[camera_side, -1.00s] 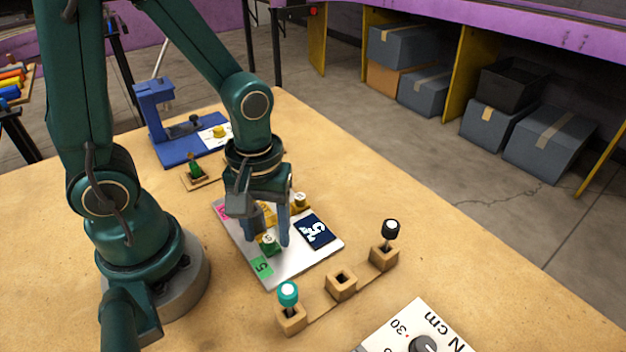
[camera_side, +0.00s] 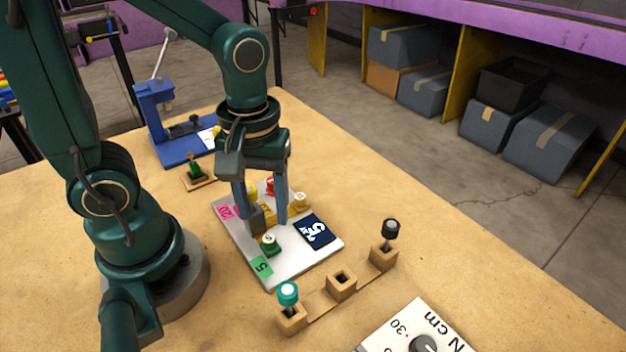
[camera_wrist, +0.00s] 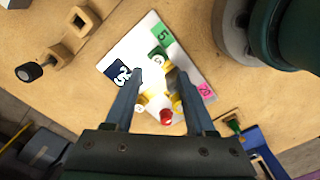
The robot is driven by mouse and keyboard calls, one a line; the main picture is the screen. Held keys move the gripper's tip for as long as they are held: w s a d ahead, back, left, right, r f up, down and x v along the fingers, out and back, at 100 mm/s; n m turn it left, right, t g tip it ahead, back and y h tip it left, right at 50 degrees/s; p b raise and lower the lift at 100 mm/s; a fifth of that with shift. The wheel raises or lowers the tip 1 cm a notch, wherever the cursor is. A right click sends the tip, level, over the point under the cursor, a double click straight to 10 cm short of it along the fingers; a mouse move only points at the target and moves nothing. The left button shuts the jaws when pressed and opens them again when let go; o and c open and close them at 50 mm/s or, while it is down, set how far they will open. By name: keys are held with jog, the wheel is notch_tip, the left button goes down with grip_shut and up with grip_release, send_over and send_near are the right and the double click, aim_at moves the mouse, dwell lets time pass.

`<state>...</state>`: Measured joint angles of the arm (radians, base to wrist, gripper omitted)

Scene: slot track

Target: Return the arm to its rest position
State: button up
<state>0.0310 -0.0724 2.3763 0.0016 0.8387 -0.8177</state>
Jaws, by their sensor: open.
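My gripper (camera_side: 262,208) is open and empty. It hangs fingers-down above the far part of a white board (camera_side: 287,272); it also shows in the wrist view (camera_wrist: 158,75). The fingers partly hide the pieces in the side view.
A wooden slot track (camera_side: 341,284) holds a teal-topped peg (camera_side: 288,293) and a black-topped peg (camera_side: 390,231); its middle socket is empty. A blue stand (camera_side: 160,118) and a small green piece on a wooden base (camera_side: 197,178) stand behind. A dial panel (camera_side: 421,328) is at the front.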

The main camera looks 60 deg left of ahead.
jog(key=shift+r, duration=0.1)
jog(key=shift+w+d+r+t, duration=0.15)
jog(key=shift+w+r+t, duration=0.15)
jog(key=shift+t, duration=0.1)
notch_tip(320, 180, up, 7)
jog(key=s+m+t, duration=0.1)
jog(key=m+t, duration=0.3)
jog(key=m, duration=0.5)
jog(key=shift+s+a+t, duration=0.15)
jog(key=shift+a+t, duration=0.25)
jog(key=shift+r, duration=0.1)
dwell(0.7)
